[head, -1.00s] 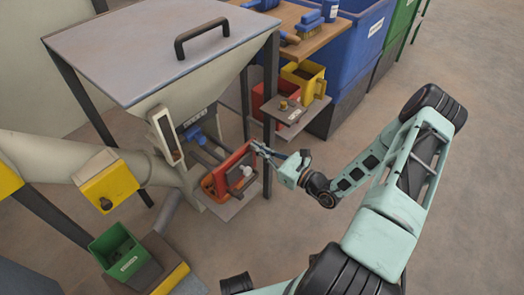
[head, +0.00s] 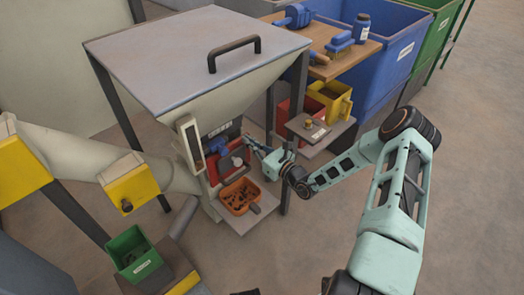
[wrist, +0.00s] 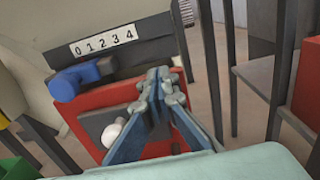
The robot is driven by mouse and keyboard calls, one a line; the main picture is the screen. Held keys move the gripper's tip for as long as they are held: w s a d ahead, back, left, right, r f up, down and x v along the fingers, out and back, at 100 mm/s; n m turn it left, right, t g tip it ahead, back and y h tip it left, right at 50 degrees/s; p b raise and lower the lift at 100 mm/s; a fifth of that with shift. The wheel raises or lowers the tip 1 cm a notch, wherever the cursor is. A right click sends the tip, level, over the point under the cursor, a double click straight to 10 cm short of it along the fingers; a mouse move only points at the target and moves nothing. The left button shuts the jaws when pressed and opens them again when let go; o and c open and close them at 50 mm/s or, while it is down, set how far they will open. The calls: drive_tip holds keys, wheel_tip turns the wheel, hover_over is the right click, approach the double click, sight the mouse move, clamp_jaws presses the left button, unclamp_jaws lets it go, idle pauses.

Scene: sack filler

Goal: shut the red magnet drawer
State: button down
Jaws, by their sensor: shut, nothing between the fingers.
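The red magnet drawer (head: 216,167) sits low on the front of the hopper machine. Its red front is close against the body, and no rails show between them in the head view. A pale round knob (head: 237,161) sticks out from it. In the wrist view the red front (wrist: 84,99) fills the middle, with the knob (wrist: 113,132) on a dark plate. My gripper (head: 249,142) is shut and empty at the right part of the drawer front. In the wrist view its fingertips (wrist: 163,76) overlap the front's upper right; I cannot tell whether they touch it.
An orange tray (head: 255,190) with dark bits stands on a shelf below the drawer. A blue handle (wrist: 82,77) lies just above the red front, under a number scale (wrist: 104,42). A dark frame leg (head: 295,95) and a small side shelf (head: 322,136) stand close right.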

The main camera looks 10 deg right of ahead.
drive_tip(key=x, duration=0.2)
drive_tip(key=shift+w+a, duration=0.2)
drive_tip(key=shift+w, duration=0.2)
drive_tip(key=shift+r, duration=0.1)
drive_tip(key=shift+d, duration=0.1)
